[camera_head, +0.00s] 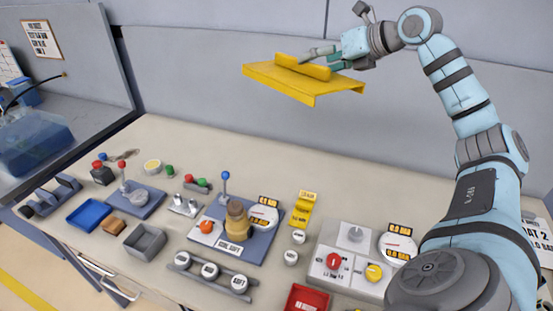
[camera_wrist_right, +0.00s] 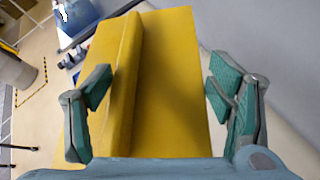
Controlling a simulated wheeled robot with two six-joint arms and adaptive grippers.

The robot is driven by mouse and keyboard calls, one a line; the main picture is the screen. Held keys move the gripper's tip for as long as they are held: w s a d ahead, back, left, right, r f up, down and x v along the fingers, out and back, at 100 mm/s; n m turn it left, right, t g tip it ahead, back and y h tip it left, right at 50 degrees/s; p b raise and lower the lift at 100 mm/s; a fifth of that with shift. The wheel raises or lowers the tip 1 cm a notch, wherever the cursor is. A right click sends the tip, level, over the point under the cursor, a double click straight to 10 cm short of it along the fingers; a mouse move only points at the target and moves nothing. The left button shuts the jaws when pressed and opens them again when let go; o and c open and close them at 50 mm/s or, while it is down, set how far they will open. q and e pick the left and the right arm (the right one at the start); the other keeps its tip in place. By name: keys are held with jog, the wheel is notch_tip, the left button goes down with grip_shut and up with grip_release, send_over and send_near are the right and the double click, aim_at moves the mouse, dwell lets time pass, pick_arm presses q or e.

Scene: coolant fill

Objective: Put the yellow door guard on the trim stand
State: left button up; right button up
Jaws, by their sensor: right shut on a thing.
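The yellow door guard (camera_head: 305,86) is a bent plate with a raised ridge, held high above the bench near the back wall, almost level. My right gripper (camera_head: 328,60) is shut on it at its right rear side. In the right wrist view the door guard (camera_wrist_right: 172,75) fills the space between the green-padded fingers (camera_wrist_right: 160,90), its ridge running away from me beside the left finger. I cannot tell for certain which item is the trim stand. My left gripper is out of view.
The bench (camera_head: 165,262) below is crowded. It holds a blue tray (camera_head: 89,215), a grey bin (camera_head: 146,242), a blue-knobbed lever (camera_head: 225,176), a tan jar (camera_head: 237,220), gauge panels (camera_head: 330,266) and a red tray (camera_head: 305,300). The air around the door guard is clear, with the grey wall behind.

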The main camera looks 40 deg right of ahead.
jog(key=w+a+f+m+b, duration=0.1)
jog(key=w+f, duration=0.2)
jog(key=f, duration=0.3)
jog(key=w+a+f+b, duration=0.1)
jog(key=w+f+b, duration=0.1)
jog(key=w+f, duration=0.3)
jog(key=m+g+h+b, duration=0.5)
jog(key=m+h+b, duration=0.2)
jog(key=m+h, duration=0.35)
send_over(288, 183)
notch_tip(288, 183, down, 26)
jog(key=shift+n+h, duration=0.25)
jog(key=shift+h, duration=0.2)
notch_tip(288, 183, down, 5)
jog(key=shift+r+b, duration=0.15)
jog(key=shift+b, duration=0.3)
jog(key=shift+s+a, duration=0.1)
jog(key=o, duration=1.5)
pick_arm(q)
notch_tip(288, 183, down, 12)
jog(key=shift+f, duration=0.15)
pick_arm(e)
jog(key=o, duration=0.4)
